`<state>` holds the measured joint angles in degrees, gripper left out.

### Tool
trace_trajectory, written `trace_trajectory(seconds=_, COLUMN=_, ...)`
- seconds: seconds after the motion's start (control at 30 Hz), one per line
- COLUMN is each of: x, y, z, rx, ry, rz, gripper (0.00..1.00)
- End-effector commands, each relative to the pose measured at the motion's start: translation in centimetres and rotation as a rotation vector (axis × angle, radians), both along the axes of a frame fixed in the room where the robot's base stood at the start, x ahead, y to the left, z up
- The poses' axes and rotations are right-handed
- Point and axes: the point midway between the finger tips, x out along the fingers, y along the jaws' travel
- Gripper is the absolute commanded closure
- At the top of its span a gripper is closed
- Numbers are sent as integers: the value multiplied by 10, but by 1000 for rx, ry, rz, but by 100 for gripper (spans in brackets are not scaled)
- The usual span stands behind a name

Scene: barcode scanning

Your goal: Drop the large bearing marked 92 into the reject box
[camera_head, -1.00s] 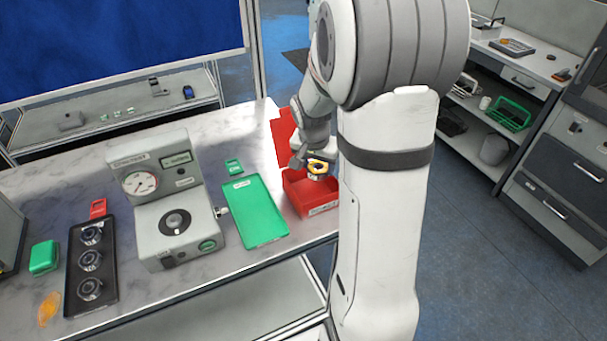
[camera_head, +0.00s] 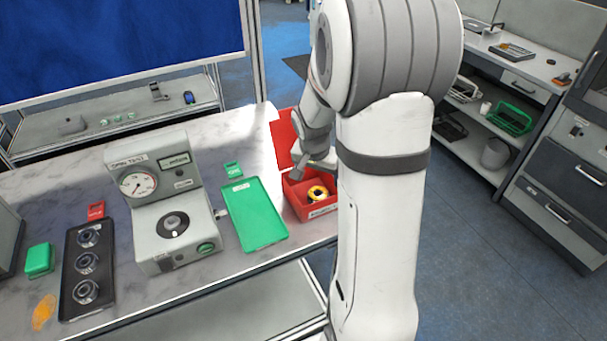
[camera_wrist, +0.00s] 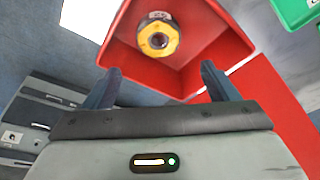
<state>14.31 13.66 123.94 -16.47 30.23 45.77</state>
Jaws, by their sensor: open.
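The large bearing, with a yellow ring and a dark centre (camera_head: 318,192), lies inside the red reject box (camera_head: 330,211) at the right end of the bench. In the wrist view the bearing (camera_wrist: 158,37) rests in the red box (camera_wrist: 228,50), apart from my gripper. My gripper (camera_wrist: 158,80) is open, with its two fingers spread and nothing between them. In the head view my gripper (camera_head: 308,172) is above the back of the box, partly hidden by my arm. The number on the bearing is too small to read.
A green tray (camera_head: 255,215) lies left of the box. A grey test device with a dial (camera_head: 165,200) stands further left. A black tray (camera_head: 72,297) holds several dark bearings.

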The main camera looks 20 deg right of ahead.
Motion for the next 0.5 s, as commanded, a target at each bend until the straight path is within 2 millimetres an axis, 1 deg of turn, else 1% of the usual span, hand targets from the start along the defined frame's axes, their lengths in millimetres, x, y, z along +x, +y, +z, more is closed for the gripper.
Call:
trace_trajectory(seconds=0.07, x=0, y=0, z=0, rx=0, ry=0, rz=0, gripper=20)
trace_trajectory(seconds=0.17, x=-1, y=1, z=7, rx=-1, ry=-1, rz=-1, gripper=20)
trace_trajectory(seconds=0.27, x=-3, y=4, z=20, rx=-1, ry=-4, rz=0, gripper=20)
trace_trajectory(seconds=0.5, x=-11, y=11, z=59, rx=-1, ry=-5, rz=0, gripper=20)
